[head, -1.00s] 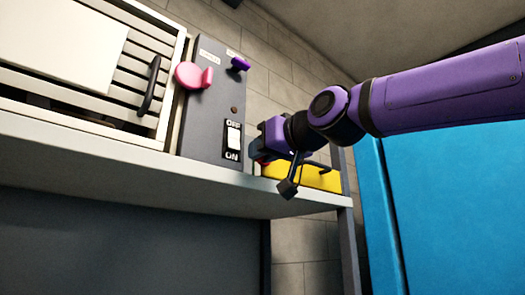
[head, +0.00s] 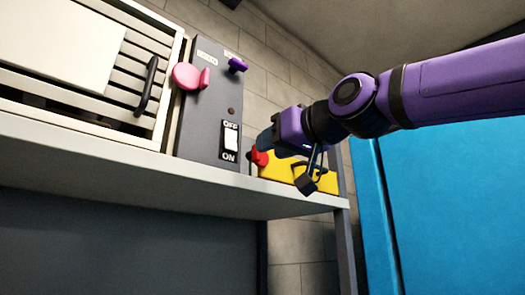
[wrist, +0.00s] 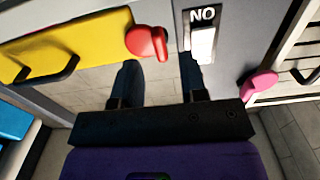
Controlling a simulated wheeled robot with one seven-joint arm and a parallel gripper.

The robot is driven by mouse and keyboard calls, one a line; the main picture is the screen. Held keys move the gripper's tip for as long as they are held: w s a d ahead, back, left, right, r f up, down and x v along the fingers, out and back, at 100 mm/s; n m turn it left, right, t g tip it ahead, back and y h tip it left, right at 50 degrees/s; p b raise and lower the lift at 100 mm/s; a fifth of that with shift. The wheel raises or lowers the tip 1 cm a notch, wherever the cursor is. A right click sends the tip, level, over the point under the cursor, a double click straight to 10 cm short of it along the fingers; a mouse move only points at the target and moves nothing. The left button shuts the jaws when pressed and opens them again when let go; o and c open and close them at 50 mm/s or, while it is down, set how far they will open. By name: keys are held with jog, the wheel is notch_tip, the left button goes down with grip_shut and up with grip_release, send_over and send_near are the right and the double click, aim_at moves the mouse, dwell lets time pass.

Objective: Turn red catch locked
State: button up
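The red catch (head: 259,157) is at the left end of a yellow box (head: 284,168) with a black handle, beside the grey panel. In the wrist view the catch (wrist: 147,42) shows a round knob with a lever, by the edge of the yellow box (wrist: 75,32). My gripper (wrist: 157,68) is open, with its two dark fingers apart and nothing between them. The catch lies just beyond the fingertips in the wrist view, nearer the left finger. In the head view my gripper (head: 265,142) is just above and in front of the catch, partly hiding the box.
The grey panel (head: 205,125) carries a pink knob (head: 187,76), a purple knob (head: 237,64) and an OFF/ON switch (head: 230,138). A louvred unit (head: 120,80) stands left on the pale shelf (head: 120,158). A blue cabinet (head: 455,210) stands right.

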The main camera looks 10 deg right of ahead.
jog(key=v, duration=0.6)
jog(key=shift+s, duration=0.15)
jog(key=shift+d, duration=0.1)
jog(key=s+d+f+m+g+h, duration=0.1)
jog(key=d+f+m+g+h, duration=0.3)
jog(key=f, duration=0.6)
jog(key=s+d+f+n+h, duration=0.1)
jog(key=d+f, duration=0.4)
jog(key=f, duration=0.6)
jog(key=s+d+f+m+g+h, duration=0.1)
jog(key=d+f+m+g+h, duration=0.3)
jog(key=f, duration=0.6)
jog(key=s+d+f+g, duration=0.1)
jog(key=s+d+f, duration=0.1)
jog(key=f, duration=0.4)
jog(key=s+d+f+h, duration=0.1)
jog(key=s+d+f, duration=0.2)
jog(key=f, duration=0.3)
jog(key=shift+s+d+g, duration=0.25)
jog(key=shift+s+g, duration=0.15)
jog(key=shift+s, duration=0.5)
